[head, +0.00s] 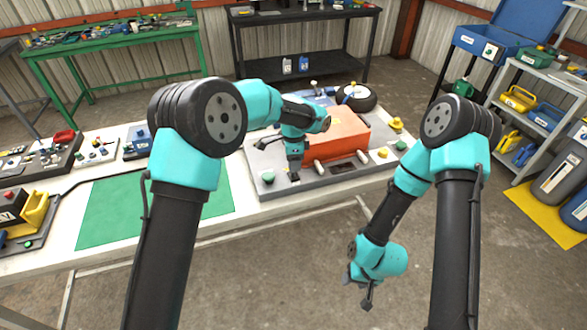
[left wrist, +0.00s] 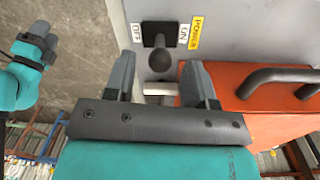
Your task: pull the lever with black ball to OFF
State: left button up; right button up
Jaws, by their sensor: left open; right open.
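The lever with the black ball (left wrist: 161,60) rises from a dark slotted plate on a grey panel (left wrist: 225,12) in the left wrist view. An OFF label (left wrist: 136,32) is left of the plate and an ON label (left wrist: 184,35) is right of it. The ball appears between the two labels; I cannot tell which way the lever is thrown. My left gripper (left wrist: 160,72) is open, its fingers on either side of the ball in the picture; contact is not visible. In the head view my left gripper (head: 294,174) hides the lever. My right gripper (head: 363,290) is open and empty, hanging before the table.
An orange housing (head: 335,134) with a dark handle (left wrist: 275,80) stands beside the lever on the grey base. A green button (head: 268,178) and yellow knob (head: 396,123) are on the base. A green mat (head: 110,215) lies clear to the left.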

pick_arm(q)
jog(key=shift+f, duration=1.85)
jog(key=shift+c, duration=0.5)
jog(key=c, duration=0.8)
